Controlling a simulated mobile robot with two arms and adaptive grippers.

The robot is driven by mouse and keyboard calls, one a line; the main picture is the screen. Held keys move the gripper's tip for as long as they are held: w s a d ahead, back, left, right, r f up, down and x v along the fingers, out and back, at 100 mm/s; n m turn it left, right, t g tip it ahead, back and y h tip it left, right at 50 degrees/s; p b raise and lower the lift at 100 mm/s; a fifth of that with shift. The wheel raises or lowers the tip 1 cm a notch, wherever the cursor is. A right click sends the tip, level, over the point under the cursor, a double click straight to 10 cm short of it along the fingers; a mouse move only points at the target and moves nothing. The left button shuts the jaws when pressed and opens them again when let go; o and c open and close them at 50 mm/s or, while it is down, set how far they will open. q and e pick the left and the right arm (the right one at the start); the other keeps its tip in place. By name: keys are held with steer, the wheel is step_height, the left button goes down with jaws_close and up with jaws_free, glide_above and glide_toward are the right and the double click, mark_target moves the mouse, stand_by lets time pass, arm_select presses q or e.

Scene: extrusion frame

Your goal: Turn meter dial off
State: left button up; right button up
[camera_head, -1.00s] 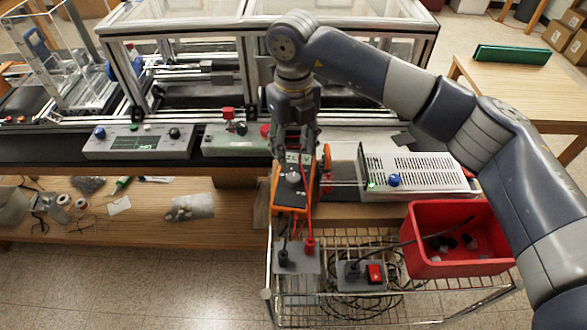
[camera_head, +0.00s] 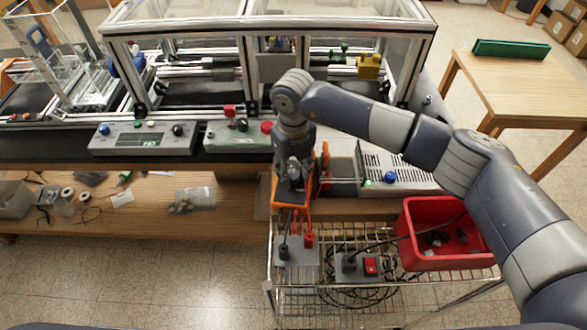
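The orange and black multimeter (camera_head: 289,193) stands at the front edge of the bench, with red and dark leads running down from its lower end. My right gripper (camera_head: 292,185) points down right over the meter's face. It covers the dial and the display, so the dial's setting is hidden. The fingers are small and dark against the meter; I cannot tell whether they are open or shut, or touch the dial. My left gripper is not in view.
A grey control box (camera_head: 143,138) and a green-grey box with red knobs (camera_head: 237,136) sit left of the meter. A vented power supply (camera_head: 396,172) is to the right. A red bin (camera_head: 440,240) and grey socket boxes (camera_head: 358,264) rest on the wire cart below.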

steer(key=c, duration=0.5)
steer(key=shift+f+n+b, duration=0.15)
steer(key=shift+n+b, duration=0.15)
steer(key=shift+b, duration=0.4)
steer(key=n+b, duration=0.8)
steer(key=b, duration=0.4)
steer(key=shift+f, duration=0.1)
steer(key=shift+r+n+b, duration=0.25)
steer(key=shift+n+b, duration=1.2)
steer(key=shift+n, duration=0.25)
steer(key=o, duration=1.1)
